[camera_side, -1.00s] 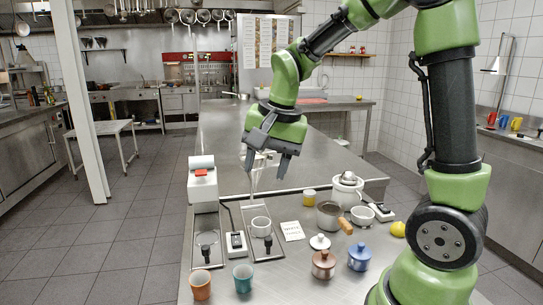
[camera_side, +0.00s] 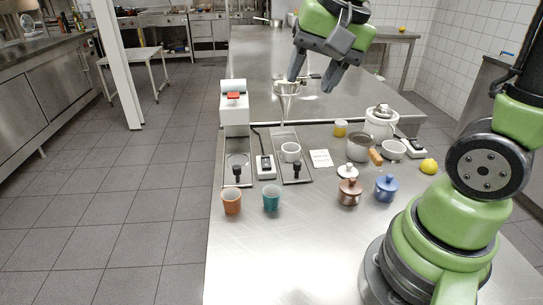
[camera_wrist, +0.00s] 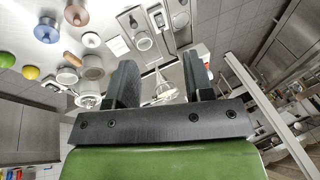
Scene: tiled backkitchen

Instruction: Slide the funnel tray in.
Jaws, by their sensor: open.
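The funnel (camera_side: 287,88) stands on a thin stem at the back of a metal tray (camera_side: 297,177), which has a black knob (camera_side: 294,170) at its front. A white cup (camera_side: 291,152) sits on this tray. In the wrist view the funnel (camera_wrist: 163,88) shows between my fingers, with the cup (camera_wrist: 143,43) beyond it. My gripper (camera_side: 311,79) is open and empty, up by the funnel and slightly to its right in the side view. Whether a finger touches the funnel I cannot tell. The gripper also shows in the wrist view (camera_wrist: 160,78).
A second tray with a knob (camera_side: 238,168) lies left, before a white box with a red switch (camera_side: 234,108). A small switch box (camera_side: 266,166) sits between the trays. Cups (camera_side: 231,202), lidded pots (camera_side: 349,192), a saucepan (camera_side: 360,147) and a lemon (camera_side: 429,166) stand around.

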